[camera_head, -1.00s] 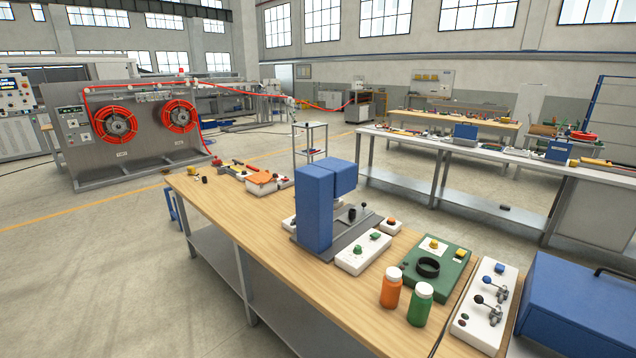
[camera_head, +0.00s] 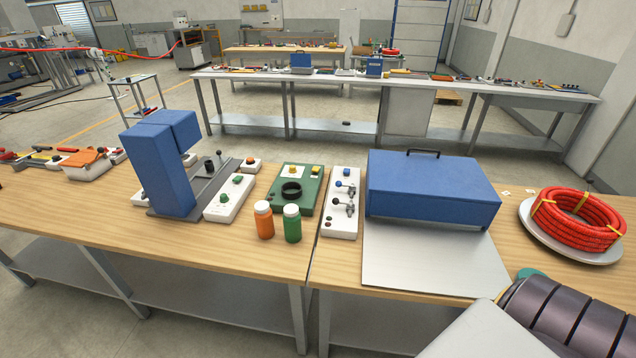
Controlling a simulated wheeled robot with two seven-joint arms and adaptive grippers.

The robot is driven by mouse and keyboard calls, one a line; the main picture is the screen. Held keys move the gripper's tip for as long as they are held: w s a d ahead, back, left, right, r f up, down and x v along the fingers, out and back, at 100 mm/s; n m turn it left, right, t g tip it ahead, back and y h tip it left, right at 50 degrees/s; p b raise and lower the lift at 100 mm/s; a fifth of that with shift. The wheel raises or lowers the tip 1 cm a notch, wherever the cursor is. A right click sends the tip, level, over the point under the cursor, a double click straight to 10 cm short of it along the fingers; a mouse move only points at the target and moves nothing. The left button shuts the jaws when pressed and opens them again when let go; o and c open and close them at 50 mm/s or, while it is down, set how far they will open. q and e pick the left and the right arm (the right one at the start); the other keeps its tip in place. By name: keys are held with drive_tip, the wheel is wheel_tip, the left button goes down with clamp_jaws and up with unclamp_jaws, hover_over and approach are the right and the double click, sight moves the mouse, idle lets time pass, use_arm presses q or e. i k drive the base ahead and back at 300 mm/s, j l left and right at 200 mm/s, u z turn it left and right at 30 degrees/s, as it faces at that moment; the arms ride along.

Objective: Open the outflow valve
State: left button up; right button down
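A white valve panel (camera_head: 340,217) lies on the wooden bench, between the green control box and the blue lidded machine. It carries two small metal valves with lever handles, one behind the other: the far valve (camera_head: 345,187) and the near valve (camera_head: 348,207). A blue knob (camera_head: 346,171) and a dark knob (camera_head: 334,200) show beside them. I cannot read any label that tells which valve is the outflow one, and the lever positions are too small to judge.
An orange bottle (camera_head: 264,221) and a green bottle (camera_head: 292,223) stand left of the panel, near a green box (camera_head: 308,207) with a black ring. A blue machine (camera_head: 430,187) over a metal plate (camera_head: 425,262) is close on the right. A red coil (camera_head: 577,219) lies beyond it.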

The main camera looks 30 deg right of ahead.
sight(335, 201)
drive_tip(key=z, duration=1.25)
